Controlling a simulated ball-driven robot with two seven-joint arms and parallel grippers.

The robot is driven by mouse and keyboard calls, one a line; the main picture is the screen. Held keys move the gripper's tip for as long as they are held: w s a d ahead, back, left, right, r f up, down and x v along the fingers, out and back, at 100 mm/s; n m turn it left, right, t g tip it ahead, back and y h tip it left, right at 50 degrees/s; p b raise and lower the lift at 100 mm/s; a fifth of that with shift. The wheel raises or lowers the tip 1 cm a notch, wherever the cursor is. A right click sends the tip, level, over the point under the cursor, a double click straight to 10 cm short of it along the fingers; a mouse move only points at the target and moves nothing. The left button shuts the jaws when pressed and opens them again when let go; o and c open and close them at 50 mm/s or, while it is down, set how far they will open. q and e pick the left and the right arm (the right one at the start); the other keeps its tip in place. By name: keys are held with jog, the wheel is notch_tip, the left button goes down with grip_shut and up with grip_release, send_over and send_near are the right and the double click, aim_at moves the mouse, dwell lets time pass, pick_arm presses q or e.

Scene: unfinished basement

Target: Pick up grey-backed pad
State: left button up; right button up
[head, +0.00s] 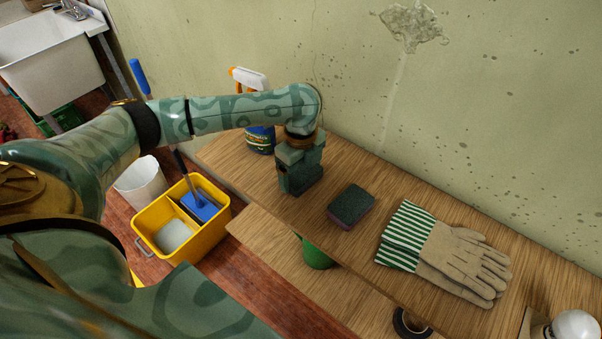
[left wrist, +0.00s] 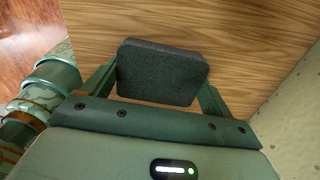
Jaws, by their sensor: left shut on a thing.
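My left gripper (head: 299,184) is over the wooden bench top, between the spray bottle and a dark green scrub pad. In the left wrist view, the gripper (left wrist: 160,80) has its fingers on both sides of a grey-backed pad (left wrist: 162,72) and is shut on it. The pad's dark grey face points to the camera, with wood grain behind it. In the head view the gripper hides this pad, and I cannot tell whether it touches the wood. My right gripper is not in view.
A dark green scrub pad with a purplish underside (head: 350,206) lies just right of the gripper. Work gloves with striped cuffs (head: 445,250) lie further right. A blue spray bottle (head: 260,138) stands behind left. A yellow mop bucket (head: 160,215) is on the floor. The wall borders the bench (head: 375,180).

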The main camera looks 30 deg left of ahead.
aim_at(301, 171)
pick_arm(q)
jog(key=shift+r, duration=0.3)
notch_tip(301, 171, up, 3)
jog(key=shift+w+f+p, duration=0.1)
jog(key=shift+f+p, duration=0.1)
jog(key=shift+p, duration=0.85)
jog(key=s+d+r+p, duration=0.7)
jog(key=s+d+r, duration=0.2)
jog(key=d, duration=0.2)
jog(key=shift+r+p, duration=0.35)
jog(key=shift+r, duration=0.05)
jog(key=o, duration=0.4)
jog(key=shift+a, duration=0.1)
jog(key=shift+c, duration=1.6)
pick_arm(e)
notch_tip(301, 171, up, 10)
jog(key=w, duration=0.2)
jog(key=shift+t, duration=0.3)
